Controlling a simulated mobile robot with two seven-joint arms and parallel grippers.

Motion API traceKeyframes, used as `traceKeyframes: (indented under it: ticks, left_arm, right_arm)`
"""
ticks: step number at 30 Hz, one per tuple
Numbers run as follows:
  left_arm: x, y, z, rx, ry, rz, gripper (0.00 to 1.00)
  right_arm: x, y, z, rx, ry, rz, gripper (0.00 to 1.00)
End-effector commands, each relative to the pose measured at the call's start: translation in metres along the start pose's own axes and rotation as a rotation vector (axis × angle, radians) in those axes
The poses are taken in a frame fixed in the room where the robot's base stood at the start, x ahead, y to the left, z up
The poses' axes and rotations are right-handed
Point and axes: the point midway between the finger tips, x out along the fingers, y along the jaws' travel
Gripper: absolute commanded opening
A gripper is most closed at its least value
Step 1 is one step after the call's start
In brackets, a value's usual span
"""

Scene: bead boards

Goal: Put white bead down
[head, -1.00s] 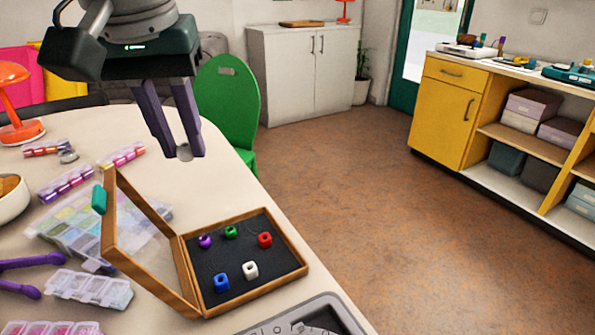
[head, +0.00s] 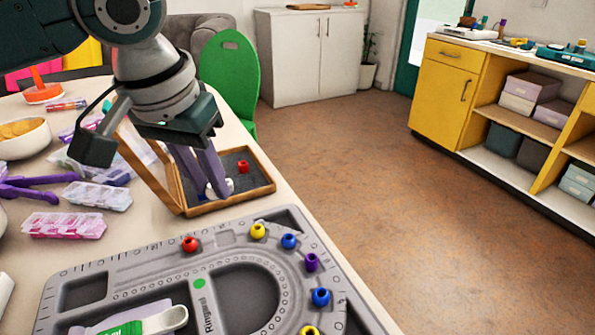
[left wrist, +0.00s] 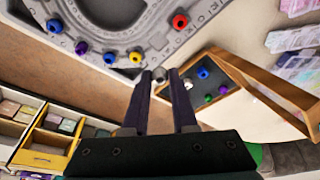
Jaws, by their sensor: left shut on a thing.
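My left gripper (head: 217,194) is shut on a pale grey-white bead (left wrist: 160,74), which shows between the fingertips in the left wrist view. In the head view the fingers hide this bead. The fingertips point down in front of the open wooden box (head: 260,187); I cannot tell their height above it. A white bead (head: 229,183) lies in the box, partly behind the fingers. A blue bead (left wrist: 203,72) and a red bead (head: 243,166) are also in it. The grey bead board (head: 130,265) lies nearer, with red (head: 190,243), yellow (head: 258,230), blue (head: 288,241) and purple (head: 311,262) beads around its curve.
The box's raised lid (head: 148,170) stands at its left. Clear bead cases (head: 97,196), purple pliers (head: 40,180) and a bowl (head: 22,140) crowd the table's left. The floor at right is free.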

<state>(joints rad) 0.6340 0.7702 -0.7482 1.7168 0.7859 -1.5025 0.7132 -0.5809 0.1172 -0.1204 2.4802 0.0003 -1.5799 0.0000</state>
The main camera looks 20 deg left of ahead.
Motion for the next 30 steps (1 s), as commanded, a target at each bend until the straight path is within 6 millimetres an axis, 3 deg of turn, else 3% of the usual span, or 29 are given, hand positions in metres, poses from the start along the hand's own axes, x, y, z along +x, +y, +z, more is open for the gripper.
traceKeyframes:
  ticks: [1, 3, 10, 16, 30]
  left_arm:
    - [0.015, 0.000, 0.004, -0.002, -0.003, 0.000, 0.00]
    - [0.025, 0.000, 0.007, -0.001, -0.002, 0.000, 0.00]
    - [0.041, 0.000, 0.011, -0.002, 0.000, 0.000, 0.00]
    - [0.072, 0.000, 0.020, -0.002, -0.001, 0.000, 0.00]
    - [0.079, 0.000, 0.022, -0.001, 0.001, 0.001, 0.00]
  right_arm:
    - [0.007, 0.000, 0.002, 0.000, 0.000, -0.001, 0.55]
    - [0.009, -0.001, 0.003, 0.001, 0.000, -0.001, 0.55]
    - [0.014, -0.001, 0.004, 0.000, 0.001, 0.000, 0.55]
    - [0.025, -0.001, 0.008, 0.000, 0.001, 0.000, 0.55]
    - [0.025, 0.001, 0.008, -0.004, 0.000, 0.004, 0.55]
